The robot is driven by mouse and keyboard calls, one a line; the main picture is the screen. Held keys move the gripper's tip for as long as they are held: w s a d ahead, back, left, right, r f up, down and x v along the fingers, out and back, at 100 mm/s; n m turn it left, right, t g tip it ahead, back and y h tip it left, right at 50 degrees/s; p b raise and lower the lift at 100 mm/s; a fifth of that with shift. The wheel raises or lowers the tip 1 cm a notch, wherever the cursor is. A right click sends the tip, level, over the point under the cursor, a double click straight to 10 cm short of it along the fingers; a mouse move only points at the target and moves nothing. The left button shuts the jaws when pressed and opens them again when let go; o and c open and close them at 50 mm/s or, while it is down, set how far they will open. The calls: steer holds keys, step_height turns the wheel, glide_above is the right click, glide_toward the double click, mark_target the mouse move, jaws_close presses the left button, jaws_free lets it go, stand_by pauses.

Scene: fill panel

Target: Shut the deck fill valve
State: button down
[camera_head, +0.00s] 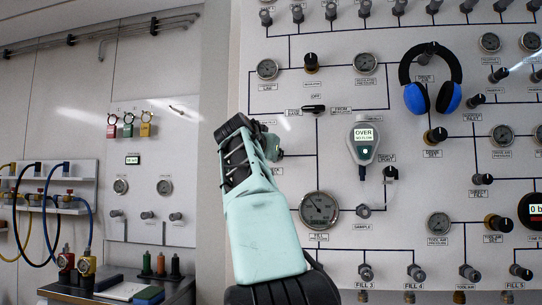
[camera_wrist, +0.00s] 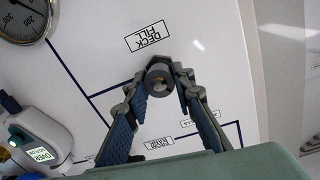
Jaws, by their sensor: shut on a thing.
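The deck fill valve (camera_wrist: 160,72) is a dark round knob on the white panel, with an upside-down DECK FILL label (camera_wrist: 147,39) beside it in the wrist view. My gripper (camera_wrist: 163,84) has one finger on each side of the knob and is shut on it. In the head view my gripper (camera_head: 262,146) reaches the panel left of centre, and the arm hides most of the valve there. I cannot tell the valve's turn position.
A gas meter reading OVER (camera_head: 364,138) hangs right of my gripper, and blue headphones (camera_head: 430,80) hang farther right. A large gauge (camera_head: 319,210) sits below right. Other knobs and gauges crowd the panel. A side bench (camera_head: 110,290) stands at left.

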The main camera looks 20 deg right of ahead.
steer(key=m, duration=0.3)
steer(key=shift+m, duration=0.3)
steer(key=shift+m+y, duration=0.4)
steer(key=shift+m, duration=1.3)
steer(key=c, duration=1.7)
jaws_free()
steer(key=shift+o, duration=0.2)
